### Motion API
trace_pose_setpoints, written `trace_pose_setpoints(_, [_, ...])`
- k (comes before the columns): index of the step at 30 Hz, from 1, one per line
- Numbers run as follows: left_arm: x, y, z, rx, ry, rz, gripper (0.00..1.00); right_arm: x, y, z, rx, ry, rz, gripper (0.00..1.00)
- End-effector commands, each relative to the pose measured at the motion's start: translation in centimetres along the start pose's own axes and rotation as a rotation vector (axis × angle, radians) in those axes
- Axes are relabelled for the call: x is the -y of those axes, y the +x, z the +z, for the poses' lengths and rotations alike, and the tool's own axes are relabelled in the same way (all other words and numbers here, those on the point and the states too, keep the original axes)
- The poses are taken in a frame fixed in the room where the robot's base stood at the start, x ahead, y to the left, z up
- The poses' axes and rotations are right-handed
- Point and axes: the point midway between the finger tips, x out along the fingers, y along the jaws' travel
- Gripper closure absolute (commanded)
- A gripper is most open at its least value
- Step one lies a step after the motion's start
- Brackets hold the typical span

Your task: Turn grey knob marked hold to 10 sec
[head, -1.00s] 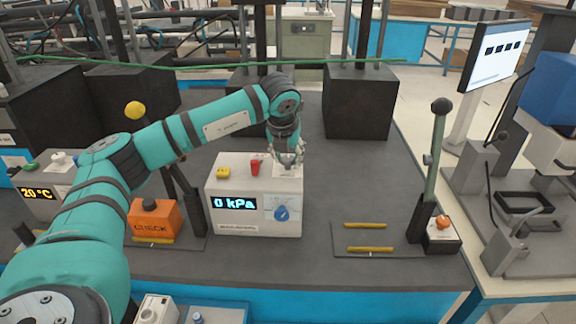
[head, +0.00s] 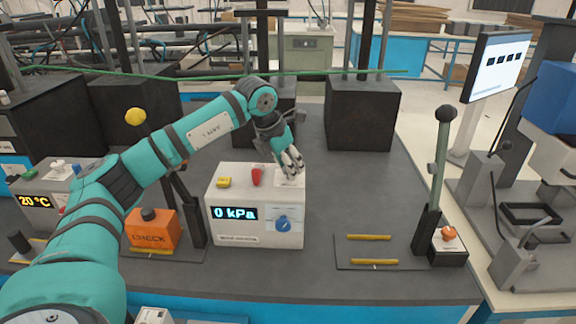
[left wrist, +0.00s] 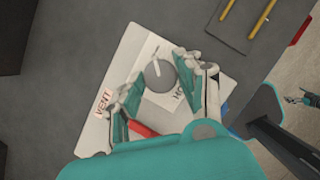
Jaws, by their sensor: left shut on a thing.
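The grey knob (left wrist: 160,75) marked hold is a round disc on a pale plate on top of the white box (head: 255,240). In the left wrist view it sits between the fingers of my left gripper (left wrist: 158,82), which is shut on it. A thin mark shows beside the knob, but its setting cannot be read. The hold lettering (left wrist: 180,94) is partly covered by a finger. In the head view my left gripper (head: 291,163) points down at the box's top right and hides the knob. A small teal shape (left wrist: 306,98), perhaps my right gripper, shows at the left wrist view's right edge.
The box carries a yellow button (head: 224,182), a red switch (head: 257,177), a 0 kPa display (head: 235,213) and a blue dial (head: 283,224). A black-tipped lever (head: 441,140) stands right.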

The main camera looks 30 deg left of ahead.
Motion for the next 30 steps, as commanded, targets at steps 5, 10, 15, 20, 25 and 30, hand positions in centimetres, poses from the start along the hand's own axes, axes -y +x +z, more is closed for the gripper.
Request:
trace_pose_setpoints(5, [-0.03,-0.05,0.02,0.001,0.013,-0.005,0.96,0.0,0.0,-0.02,0.0,0.0,0.0,0.11])
trace_pose_setpoints(10, [-0.01,-0.04,0.03,0.001,0.013,-0.005,0.96,0.0,0.0,-0.03,0.0,0.0,0.0,0.11])
trace_pose_setpoints(15, [-0.01,-0.04,0.03,0.001,0.013,-0.005,0.6,0.0,0.0,-0.04,0.0,0.0,0.0,0.11])
trace_pose_setpoints(20, [0.0,-0.02,0.02,0.0,0.013,-0.005,0.42,0.0,0.0,-0.05,0.0,0.001,0.0,0.11])
trace_pose_setpoints(25, [0.0,-0.01,0.01,0.0,0.012,-0.004,0.42,0.0,0.0,-0.05,0.0,0.001,0.0,0.11])
trace_pose_setpoints(30, [-0.05,-0.64,0.06,0.002,0.012,-0.004,0.42,-0.05,0.02,-0.13,-0.001,0.0,0.001,0.11])
